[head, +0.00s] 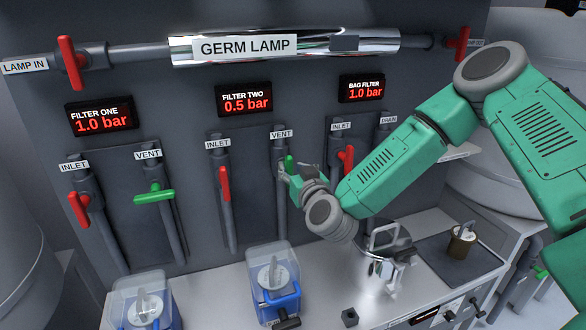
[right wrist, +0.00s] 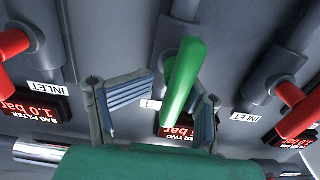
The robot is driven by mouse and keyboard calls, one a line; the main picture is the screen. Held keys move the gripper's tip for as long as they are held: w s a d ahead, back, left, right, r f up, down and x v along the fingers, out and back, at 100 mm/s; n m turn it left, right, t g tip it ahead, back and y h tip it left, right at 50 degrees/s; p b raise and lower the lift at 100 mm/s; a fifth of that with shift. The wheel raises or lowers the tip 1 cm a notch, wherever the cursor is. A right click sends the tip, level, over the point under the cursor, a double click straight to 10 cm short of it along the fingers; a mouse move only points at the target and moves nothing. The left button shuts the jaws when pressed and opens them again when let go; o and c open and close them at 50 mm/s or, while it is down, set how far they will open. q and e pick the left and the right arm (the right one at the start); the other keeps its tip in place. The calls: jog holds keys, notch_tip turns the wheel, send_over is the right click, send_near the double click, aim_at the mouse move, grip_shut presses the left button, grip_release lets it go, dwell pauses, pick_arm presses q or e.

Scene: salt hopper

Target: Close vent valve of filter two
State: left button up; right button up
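The filter two vent valve has a green handle (head: 289,163) on a vertical grey pipe under a VENT label (head: 280,134). My right gripper (head: 293,174) is at this handle and hides part of it. In the right wrist view the green handle (right wrist: 184,76) stands between the two blue-padded fingers of my right gripper (right wrist: 172,103). The fingers are apart, with a gap visible between the left finger and the handle. Whether the right finger touches the handle I cannot tell. My left gripper is not in view.
The filter two inlet has a red handle (head: 224,184) to the left. The bag filter inlet's red handle (head: 346,159) is close on the right, near my right arm. The filter two display (head: 244,100) reads 0.5 bar.

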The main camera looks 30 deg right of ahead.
jog(key=shift+s+a+r, duration=0.2)
jog(key=shift+a+r, duration=0.05)
jog(key=shift+a, duration=0.2)
grip_shut()
jog(key=shift+s+a+r, duration=0.15)
jog(key=shift+a+r, duration=0.05)
jog(key=shift+a, duration=0.4)
jog(key=shift+r, duration=0.1)
jog(key=shift+d, duration=0.25)
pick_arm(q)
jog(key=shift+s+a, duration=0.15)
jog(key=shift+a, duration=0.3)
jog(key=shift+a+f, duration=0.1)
